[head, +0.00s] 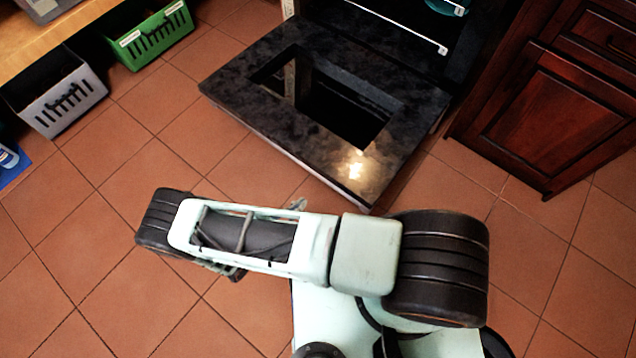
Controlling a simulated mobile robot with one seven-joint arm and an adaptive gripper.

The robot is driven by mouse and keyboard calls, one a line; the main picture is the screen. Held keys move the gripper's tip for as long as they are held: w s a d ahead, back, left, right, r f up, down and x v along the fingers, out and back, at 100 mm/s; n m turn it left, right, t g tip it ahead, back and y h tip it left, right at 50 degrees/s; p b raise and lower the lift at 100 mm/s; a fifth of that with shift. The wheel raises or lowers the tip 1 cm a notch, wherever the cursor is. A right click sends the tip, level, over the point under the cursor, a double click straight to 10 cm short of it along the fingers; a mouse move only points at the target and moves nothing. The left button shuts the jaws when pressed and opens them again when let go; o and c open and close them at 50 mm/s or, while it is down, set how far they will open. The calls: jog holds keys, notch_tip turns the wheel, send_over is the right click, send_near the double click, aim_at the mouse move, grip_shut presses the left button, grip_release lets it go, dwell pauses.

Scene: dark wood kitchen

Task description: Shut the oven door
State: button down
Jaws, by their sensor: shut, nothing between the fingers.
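The oven door (240,82) is a dark, marbled panel with a rectangular window in its middle. It is swung down and lies wide open, roughly level, in front of the oven. The oven's dark opening is at the top of the head view, with a light metal bar (400,32) across it. My arm stretches across the lower middle, nearer than the door's front edge. My gripper cannot be made out. Small parts show past the arm's edges, but I cannot tell what they are.
A dark red wood cabinet (534,118) stands right of the oven. At the upper left, a grey crate (62,103) and a green crate (152,38) sit by a wooden shelf (62,38). The tiled floor (112,183) left of the door is clear.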

jog(key=f+b+x, duration=0.1)
jog(key=b+x, duration=0.1)
jog(key=x, duration=0.7)
jog(key=shift+w+d+r+b, duration=0.1)
jog(key=shift+r, duration=0.65)
jog(key=shift+w+d+r+b, duration=0.1)
jog(key=shift+d+r+b, duration=0.05)
jog(key=shift+r, duration=0.6)
jog(key=shift+w+d+r+b, duration=0.1)
jog(key=shift+w+r, duration=0.05)
jog(key=shift+r, duration=0.6)
